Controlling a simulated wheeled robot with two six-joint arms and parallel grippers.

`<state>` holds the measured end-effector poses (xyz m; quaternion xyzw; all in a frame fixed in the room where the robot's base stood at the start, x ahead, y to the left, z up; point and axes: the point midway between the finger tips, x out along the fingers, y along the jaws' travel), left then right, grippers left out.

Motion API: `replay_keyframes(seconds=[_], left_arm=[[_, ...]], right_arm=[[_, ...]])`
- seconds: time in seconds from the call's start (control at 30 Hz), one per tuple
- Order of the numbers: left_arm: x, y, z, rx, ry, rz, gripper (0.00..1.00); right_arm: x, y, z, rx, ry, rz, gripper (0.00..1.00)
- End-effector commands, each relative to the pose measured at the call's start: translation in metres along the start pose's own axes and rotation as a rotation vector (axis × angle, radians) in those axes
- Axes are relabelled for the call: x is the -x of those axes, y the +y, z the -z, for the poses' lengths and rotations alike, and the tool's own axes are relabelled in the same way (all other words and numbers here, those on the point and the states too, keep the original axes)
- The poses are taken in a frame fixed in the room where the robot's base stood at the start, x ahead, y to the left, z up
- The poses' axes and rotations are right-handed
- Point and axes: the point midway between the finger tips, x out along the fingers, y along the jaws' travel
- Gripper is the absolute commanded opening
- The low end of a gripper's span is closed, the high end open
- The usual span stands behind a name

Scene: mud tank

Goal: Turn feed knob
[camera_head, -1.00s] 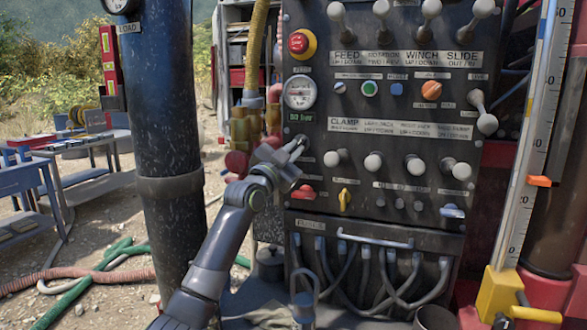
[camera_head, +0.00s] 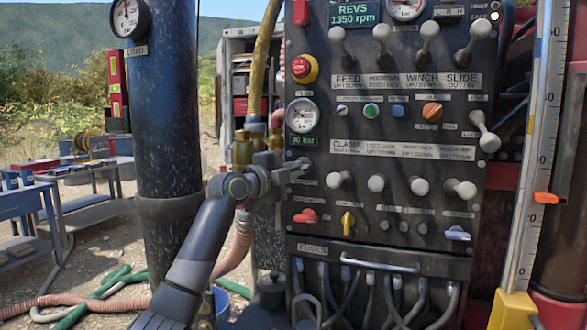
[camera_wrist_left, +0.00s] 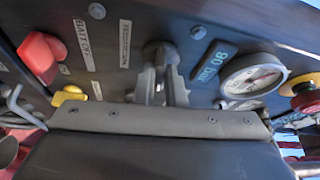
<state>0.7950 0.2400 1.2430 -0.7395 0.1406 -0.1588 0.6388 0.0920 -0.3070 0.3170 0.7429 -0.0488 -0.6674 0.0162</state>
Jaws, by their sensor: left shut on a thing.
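My left gripper (camera_head: 297,167) is at the left edge of the black control panel (camera_head: 320,220), below the round pressure gauge (camera_head: 302,115). Its fingers are shut on the feed knob, which they mostly hide in the head view. In the left wrist view, the gripper fingers (camera_wrist_left: 160,80) close around a small grey knob on the panel, between a label strip and the "bar" readout (camera_wrist_left: 214,62). The knob's exact turn angle cannot be told. My right gripper is not in view.
A red knob (camera_head: 306,216) and a yellow knob (camera_head: 348,222) sit below the gripper. White-knobbed levers (camera_head: 339,180) stick out to its right. A red emergency button (camera_head: 302,68) is above. A dark pipe (camera_head: 175,110) stands to the left, and brass fittings (camera_head: 243,150) are close by.

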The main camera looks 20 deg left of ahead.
Motion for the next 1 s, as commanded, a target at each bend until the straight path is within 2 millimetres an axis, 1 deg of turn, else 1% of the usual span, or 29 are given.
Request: replay_keyframes(seconds=[0.03, 0.2, 0.4, 0.93, 0.97, 1.0], left_arm=[[-0.0003, -0.0014, -0.0001, -0.027, -0.001, -0.015, 0.0], [-0.0003, -0.0014, -0.0001, -0.11, 0.0, -0.05, 0.0], [-0.0003, -0.0011, -0.0003, -0.168, -0.001, -0.074, 0.0], [-0.0003, 0.0, -0.0005, -0.189, -0.001, -0.083, 0.0], [-0.0003, 0.0, -0.0005, -0.189, -0.001, -0.083, 0.11], [-0.0003, -0.0001, -0.0005, -0.189, -0.001, -0.083, 0.16]], right_arm=[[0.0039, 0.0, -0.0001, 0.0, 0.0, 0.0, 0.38], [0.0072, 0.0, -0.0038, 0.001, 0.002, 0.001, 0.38], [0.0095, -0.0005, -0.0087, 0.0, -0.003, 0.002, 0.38], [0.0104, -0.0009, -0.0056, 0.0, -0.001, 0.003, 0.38], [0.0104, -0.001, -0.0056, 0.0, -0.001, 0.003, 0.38], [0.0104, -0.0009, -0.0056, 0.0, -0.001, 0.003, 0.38]])
